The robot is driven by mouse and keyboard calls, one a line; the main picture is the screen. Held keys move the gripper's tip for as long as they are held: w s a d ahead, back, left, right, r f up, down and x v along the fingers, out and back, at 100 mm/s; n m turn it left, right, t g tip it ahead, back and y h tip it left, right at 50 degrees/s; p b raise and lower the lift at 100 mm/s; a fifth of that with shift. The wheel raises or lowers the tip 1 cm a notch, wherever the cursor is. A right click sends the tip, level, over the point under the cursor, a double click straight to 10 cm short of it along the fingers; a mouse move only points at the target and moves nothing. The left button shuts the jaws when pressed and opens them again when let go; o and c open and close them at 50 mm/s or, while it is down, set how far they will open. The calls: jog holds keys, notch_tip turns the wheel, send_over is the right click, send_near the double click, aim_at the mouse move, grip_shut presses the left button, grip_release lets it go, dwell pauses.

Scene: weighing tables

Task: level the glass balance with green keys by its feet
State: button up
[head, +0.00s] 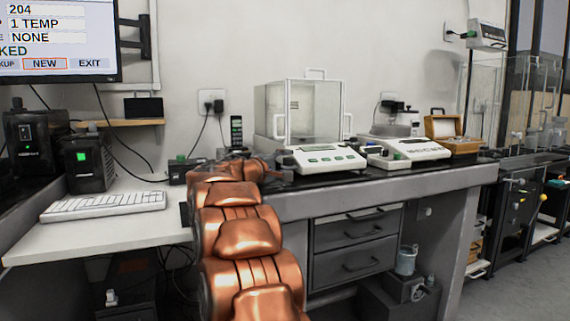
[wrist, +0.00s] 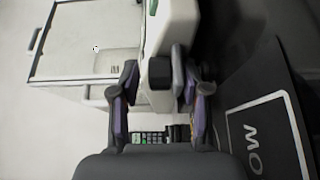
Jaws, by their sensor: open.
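The glass balance (head: 322,158) has a white base with green keys and a clear glass draft shield (head: 300,112). It stands on the dark bench top, left of the other instruments. In the turned wrist view its white housing (wrist: 174,30) and glass case (wrist: 95,45) show. My gripper (wrist: 162,95) is open at the balance's left end. Its fingers stand on either side of a dark block, perhaps a foot (wrist: 159,72), at the housing's edge. I cannot tell whether they touch it. In the head view my arm partly hides the gripper (head: 280,172). The level bubble is not discernible.
A second white instrument (head: 410,150) and an open wooden box (head: 452,132) stand to the right. A handset (head: 236,131) is behind my arm, near the wall. A keyboard (head: 105,204) lies on the lower desk at left. A lettered dark mat (wrist: 262,140) shows beside my gripper.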

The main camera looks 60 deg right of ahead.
jog(key=a, duration=0.8)
jog(key=w+a, duration=0.1)
jog(key=a, duration=0.3)
